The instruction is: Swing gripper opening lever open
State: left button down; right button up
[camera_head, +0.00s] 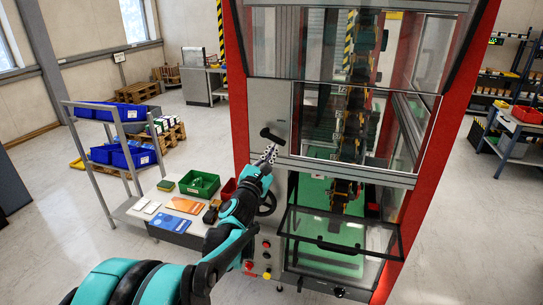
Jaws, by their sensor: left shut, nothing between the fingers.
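A black lever (272,135) sticks out from the grey panel on the left part of the red-framed machine. My left gripper (270,152) is just below the lever in the picture, with its fingers pointing up toward it. The fingers are together with nothing between them. I cannot tell whether the fingertips touch the lever. My teal and black left arm comes in from the lower left. My right gripper is not in view.
A side table with a green bin (200,183) and papers stands left of the machine. A framed clear flap (340,231) juts out at the lower front. A control box (264,255) with buttons sits below my gripper. A rack with blue bins (125,154) stands further left.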

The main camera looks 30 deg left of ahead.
pick_arm(q)
jog(key=shift+w+d+r, duration=0.1)
jog(key=shift+d+r, duration=0.4)
jog(key=shift+r, duration=0.1)
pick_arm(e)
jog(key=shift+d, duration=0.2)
pick_arm(q)
jog(key=shift+d+r, duration=0.1)
jog(key=s+d+f+b, duration=0.2)
jog(key=s+f, duration=0.4)
jog(key=s, duration=0.3)
jog(key=shift+s+f+b, duration=0.2)
jog(key=shift+b, duration=0.55)
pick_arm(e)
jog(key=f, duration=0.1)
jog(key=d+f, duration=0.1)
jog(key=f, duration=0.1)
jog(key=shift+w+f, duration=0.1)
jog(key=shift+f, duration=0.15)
pick_arm(q)
jog(key=shift+d, duration=0.1)
